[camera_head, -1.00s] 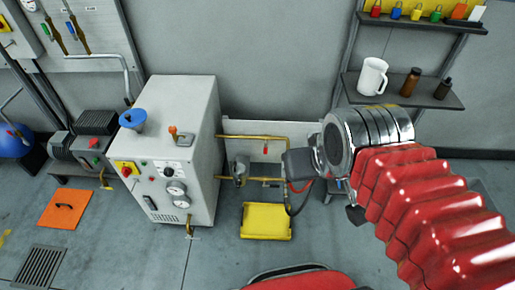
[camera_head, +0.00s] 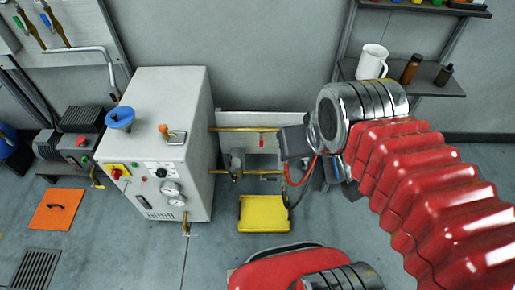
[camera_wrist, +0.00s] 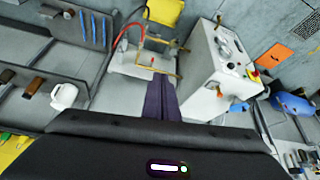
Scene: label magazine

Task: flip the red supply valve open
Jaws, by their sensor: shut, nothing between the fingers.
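The small red valve handle (camera_head: 262,141) stands upright just under the upper brass pipe, right of the grey cabinet. My gripper shows in the wrist view as two dark fingers (camera_wrist: 160,78), pressed together and empty, pointing towards the pipework. In the head view only the dark housing at my arm's end shows clearly, right of the red handle. I cannot tell there where the fingertips end. No contact with the handle is visible.
The grey cabinet (camera_head: 150,110) carries a blue handwheel (camera_head: 120,117), an orange knob, a red-and-yellow switch and gauges. A yellow tray (camera_head: 264,214) lies on the floor below the pipes. A red hose (camera_head: 301,170) hangs beside them. A shelf (camera_head: 430,82) holds a white jug (camera_head: 372,62) and brown bottles.

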